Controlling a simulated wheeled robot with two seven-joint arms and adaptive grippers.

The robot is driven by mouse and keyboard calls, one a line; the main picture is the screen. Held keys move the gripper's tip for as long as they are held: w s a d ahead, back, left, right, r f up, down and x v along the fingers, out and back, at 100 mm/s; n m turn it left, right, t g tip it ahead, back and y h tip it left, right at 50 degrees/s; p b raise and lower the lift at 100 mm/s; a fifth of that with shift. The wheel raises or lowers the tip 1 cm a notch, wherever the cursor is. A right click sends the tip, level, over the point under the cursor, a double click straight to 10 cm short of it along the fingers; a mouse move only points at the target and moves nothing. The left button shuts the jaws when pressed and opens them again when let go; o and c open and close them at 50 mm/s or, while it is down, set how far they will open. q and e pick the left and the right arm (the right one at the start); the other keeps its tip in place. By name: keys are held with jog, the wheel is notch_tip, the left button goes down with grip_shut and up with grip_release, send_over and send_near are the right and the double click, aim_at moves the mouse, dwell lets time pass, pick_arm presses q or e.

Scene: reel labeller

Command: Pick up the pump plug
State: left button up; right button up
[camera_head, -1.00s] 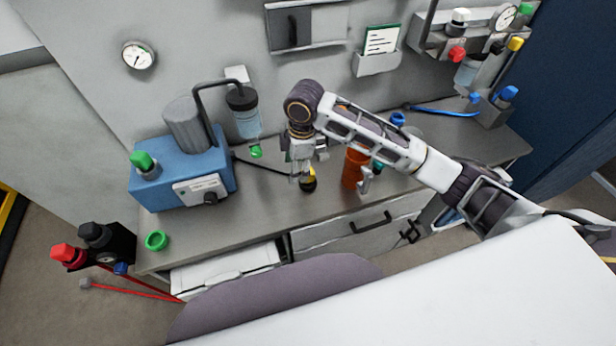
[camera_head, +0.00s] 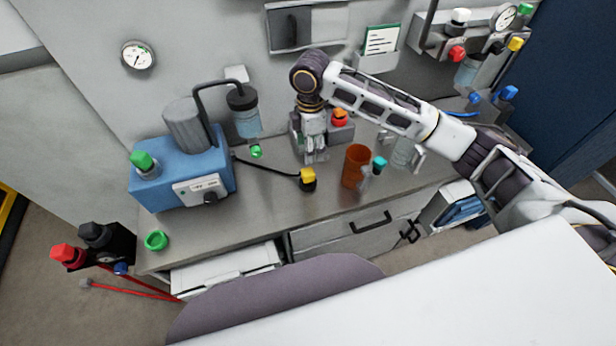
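The pump plug (camera_head: 308,185), black with a yellow top, stands on the grey bench at the end of a black cable. The cable runs back towards the blue pump (camera_head: 183,172). My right gripper (camera_head: 315,158) points down behind and slightly right of the plug, apart from it. No object shows in its fingers, but they are too small to tell whether they are open or shut. My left gripper is not in view.
An orange cup (camera_head: 355,166) and a teal-capped item (camera_head: 378,164) stand right of the plug. A red-topped block (camera_head: 339,120) is behind the gripper. A green ring (camera_head: 156,241) lies at front left. The bench (camera_head: 250,215) in front of the plug is clear.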

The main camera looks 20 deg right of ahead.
aim_at(309, 171)
jog(key=shift+f+p, duration=0.3)
jog(key=shift+f, duration=4)
jog(key=shift+w+f+p, duration=0.1)
jog(key=shift+f+p, duration=0.4)
jog(key=shift+f, duration=2.15)
jog(key=c, duration=1.1)
jog(key=shift+r, duration=0.2)
jog(key=shift+c, duration=0.2)
jog(key=shift+r+b, duration=0.5)
jog(key=shift+r, duration=4.35)
